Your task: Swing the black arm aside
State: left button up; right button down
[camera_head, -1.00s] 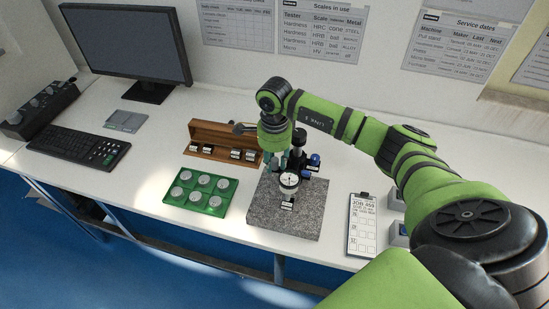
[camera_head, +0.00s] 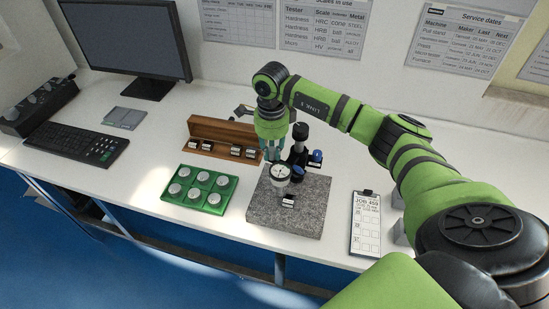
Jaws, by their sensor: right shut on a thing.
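A grey granite base (camera_head: 312,212) carries a stand with a black post (camera_head: 299,135) and blue knobs (camera_head: 317,156). A round white dial gauge (camera_head: 280,173) is held out to the front left of the post, above the granite. The black arm between post and gauge is mostly hidden behind my right gripper (camera_head: 275,156). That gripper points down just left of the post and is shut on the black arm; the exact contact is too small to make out. My left gripper is not in view.
A green tray (camera_head: 184,205) of round metal blocks lies left of the granite. A brown wooden case (camera_head: 221,129) stands behind it. A clipboard (camera_head: 365,225) lies to the right. A keyboard (camera_head: 78,143) and monitor (camera_head: 121,40) are at the far left.

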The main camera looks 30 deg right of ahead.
jog(key=w+d+m+b, duration=0.4)
jog(key=w+d+m, duration=0.1)
jog(key=m, duration=0.6)
jog(key=shift+w+d+m+b, duration=0.2)
jog(key=shift+w+m+b, duration=0.1)
jog(key=shift+w+m, duration=0.1)
jog(key=shift+r, duration=0.15)
jog(key=c, duration=1.4)
grip_release()
